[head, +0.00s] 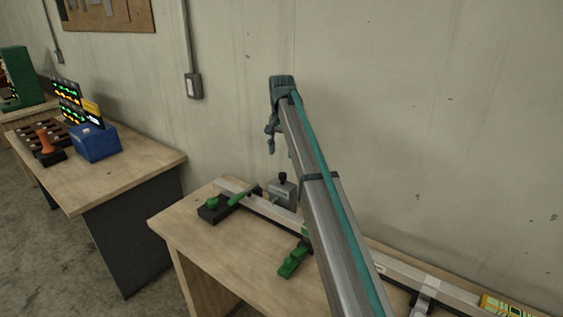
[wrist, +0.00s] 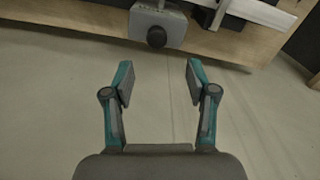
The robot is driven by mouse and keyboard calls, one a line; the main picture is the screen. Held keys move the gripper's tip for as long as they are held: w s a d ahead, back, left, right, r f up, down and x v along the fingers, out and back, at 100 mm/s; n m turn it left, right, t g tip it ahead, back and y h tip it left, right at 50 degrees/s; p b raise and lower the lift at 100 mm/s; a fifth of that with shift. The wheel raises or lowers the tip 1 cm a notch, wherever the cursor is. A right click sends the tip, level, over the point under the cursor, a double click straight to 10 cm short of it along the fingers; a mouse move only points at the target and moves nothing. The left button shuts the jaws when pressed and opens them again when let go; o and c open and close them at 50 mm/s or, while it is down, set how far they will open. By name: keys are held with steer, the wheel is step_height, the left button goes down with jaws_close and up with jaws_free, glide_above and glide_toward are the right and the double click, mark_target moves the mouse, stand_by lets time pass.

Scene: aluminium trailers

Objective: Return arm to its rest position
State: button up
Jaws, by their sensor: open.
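My gripper (wrist: 159,82) is open and empty in the wrist view, its two teal and grey fingers spread apart. In the head view my arm reaches up from the lower right across the workbench. My gripper (head: 271,143) hangs at its far end, small and partly seen, in front of the wall and above the bench's back side. A grey box with a black knob (wrist: 158,27) lies beyond the fingertips in the wrist view, apart from them. The same grey box (head: 282,194) stands on the bench in the head view.
The near workbench (head: 185,226) carries a metal rail (head: 270,209) with green clamps (head: 292,262). A yellow level (head: 505,305) lies at right. A second bench (head: 140,164) at left holds a blue box (head: 95,142). The concrete wall (head: 420,110) stands close behind.

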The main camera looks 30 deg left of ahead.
steer(key=shift+r, duration=0.7)
